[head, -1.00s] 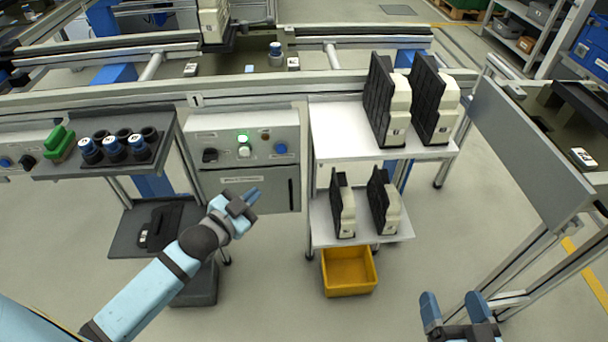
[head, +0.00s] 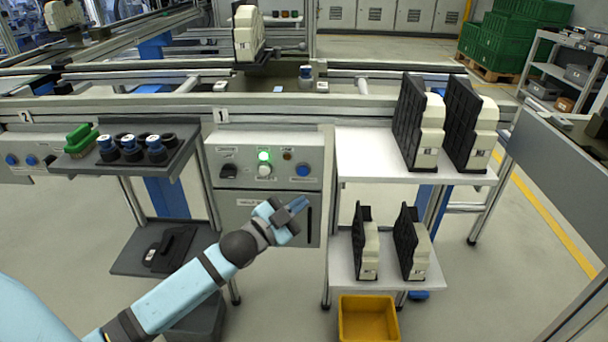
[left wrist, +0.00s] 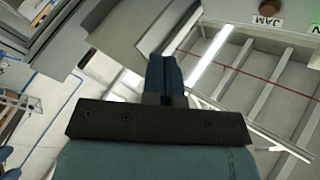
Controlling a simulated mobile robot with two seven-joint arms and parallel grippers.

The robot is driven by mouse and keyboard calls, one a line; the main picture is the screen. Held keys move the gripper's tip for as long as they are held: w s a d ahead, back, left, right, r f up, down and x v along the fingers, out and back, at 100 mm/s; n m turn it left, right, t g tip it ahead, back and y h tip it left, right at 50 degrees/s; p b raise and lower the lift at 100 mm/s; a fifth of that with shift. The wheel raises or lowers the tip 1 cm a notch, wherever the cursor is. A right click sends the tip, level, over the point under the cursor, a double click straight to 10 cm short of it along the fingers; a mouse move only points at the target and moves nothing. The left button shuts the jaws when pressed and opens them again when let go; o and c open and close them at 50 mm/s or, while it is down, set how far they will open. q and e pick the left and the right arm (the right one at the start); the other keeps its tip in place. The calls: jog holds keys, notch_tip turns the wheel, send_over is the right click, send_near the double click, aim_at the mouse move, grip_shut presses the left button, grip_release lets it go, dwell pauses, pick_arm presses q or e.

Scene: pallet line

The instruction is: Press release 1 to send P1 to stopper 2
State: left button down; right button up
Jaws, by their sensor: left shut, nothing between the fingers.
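The station 1 control panel (head: 245,172) is a grey box under the conveyor's front rail, beneath the number plate 1 (head: 220,115). It carries a black knob (head: 228,171), a lit green lamp (head: 264,156), a white button (head: 265,171), a brown lamp (head: 287,156) and a blue button (head: 303,170). Its labels are too small to read. My left gripper (head: 298,205) is shut and empty, just below the blue button in the picture; its closed fingers (left wrist: 163,78) fill the wrist view's middle. A carrier with a cream housing (head: 248,35) stands on the line; no P1 marking is readable. My right gripper is out of view.
A shelf (head: 385,152) with black-and-cream parts stands right of the panel, a yellow bin (head: 368,318) below it. A grey tray (head: 178,158) with blue-capped pieces and a green block (head: 80,140) is left. A "JAM" label (left wrist: 268,20) shows in the left wrist view.

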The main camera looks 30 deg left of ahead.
aim_at(303, 171)
pick_arm(q)
jog(key=shift+w+a+b, duration=0.4)
jog(key=shift+w+a, duration=0.35)
jog(key=shift+w, duration=0.5)
jog(key=shift+w+a+b, duration=0.35)
jog(key=shift+w+a, duration=0.45)
jog(key=shift+w, duration=0.45)
jog(key=shift+w+a+b, duration=0.4)
jog(key=shift+w+a, duration=0.35)
jog(key=shift+w, duration=0.5)
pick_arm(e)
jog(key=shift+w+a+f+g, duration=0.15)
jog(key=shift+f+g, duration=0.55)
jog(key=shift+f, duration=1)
pick_arm(q)
jog(key=shift+w+a+p, duration=0.2)
jog(key=shift+w+p, duration=0.1)
jog(key=shift+w, duration=0.05)
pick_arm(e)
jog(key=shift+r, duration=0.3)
pick_arm(q)
jog(key=shift+w+a, duration=0.25)
jog(key=shift+w, duration=0.15)
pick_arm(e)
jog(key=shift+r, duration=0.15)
